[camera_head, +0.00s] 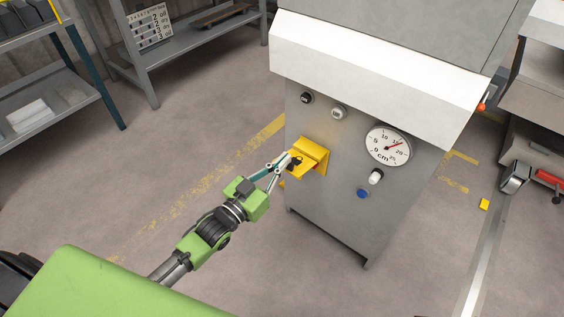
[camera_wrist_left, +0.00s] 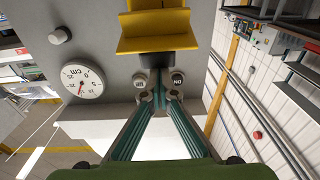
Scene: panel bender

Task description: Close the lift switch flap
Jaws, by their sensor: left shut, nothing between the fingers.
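The yellow lift switch flap (camera_head: 312,153) is on the front of the grey panel bender, at the middle of the head view. It stands out from the panel, partly raised. It also shows at the top of the left wrist view (camera_wrist_left: 157,32), which is turned upside down. My left gripper (camera_head: 291,158) is shut and empty, with its fingertips at the flap's left side. In the left wrist view, the fingertips (camera_wrist_left: 155,62) are right by the flap's edge; I cannot tell whether they touch it. The switch itself is mostly hidden.
The machine's front (camera_head: 335,215) carries a round cm gauge (camera_head: 388,145), a white knob (camera_head: 376,176), a blue button (camera_head: 363,193) and two buttons higher up. A white hood (camera_head: 375,75) juts out above. Shelves (camera_head: 180,50) stand at the back left. Floor to the left is clear.

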